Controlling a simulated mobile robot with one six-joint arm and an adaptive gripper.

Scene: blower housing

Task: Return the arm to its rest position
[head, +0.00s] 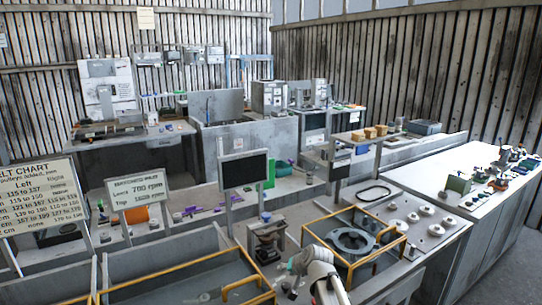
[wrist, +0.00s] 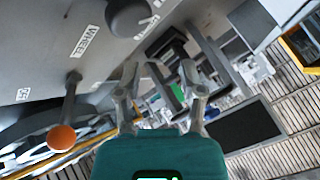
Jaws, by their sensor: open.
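My gripper (wrist: 162,88) shows in the wrist view with its two fingers spread apart and nothing held between them. Its teal body (wrist: 155,157) fills the bottom of that view. In the head view, my white arm (head: 325,278) rises from the bottom edge, with the teal part of the gripper (head: 300,261) at its end, left of the yellow-framed blower housing (head: 352,241). The fingertips are too small to make out there. The wrist view is tilted.
A grey panel with a black knob (wrist: 128,16), a "WHEEL" label (wrist: 85,42) and an orange-tipped lever (wrist: 62,137) lies near the gripper. A black screen (head: 244,170) stands behind the arm. A yellow-railed bay (head: 185,280) lies left; a white bench (head: 445,175) lies right.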

